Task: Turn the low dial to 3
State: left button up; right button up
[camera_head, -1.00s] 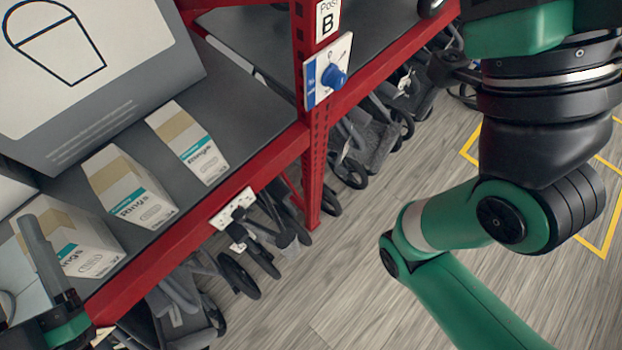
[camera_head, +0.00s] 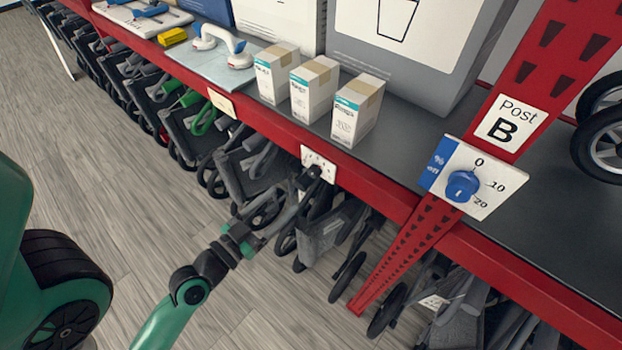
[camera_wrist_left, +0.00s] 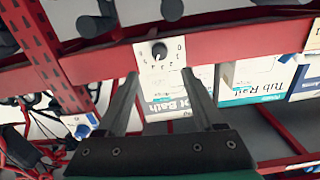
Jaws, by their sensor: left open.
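A small white dial plate (camera_head: 314,158) sits on the red shelf beam in the head view, partly covered by my left gripper. In the left wrist view the plate (camera_wrist_left: 174,44) appears upside down. It has a round black knob (camera_wrist_left: 159,50) with small figures around it; its setting is too small to read surely. My left gripper (camera_head: 316,176) reaches up to this plate from the lower left. In the left wrist view its two fingers (camera_wrist_left: 160,73) are spread apart, one to each side below the knob, with nothing between them. My right gripper is not in view.
A larger blue dial (camera_head: 462,186) marked 0, 10, 20 is on the red post labelled Post B (camera_head: 509,124). Several small boxes (camera_head: 315,88) stand on the shelf above the beam. The floor (camera_head: 120,150) at left is clear.

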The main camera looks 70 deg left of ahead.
aim_at(311, 174)
pick_arm(q)
jog(key=p+x, duration=0.2)
jog(key=x, duration=0.6)
jog(key=shift+w+a+r, duration=0.1)
jog(key=shift+w+r, duration=0.05)
jog(key=shift+w, duration=0.2)
jog(key=shift+w+a, duration=0.25)
jog(key=shift+w, duration=0.2)
grip_shut()
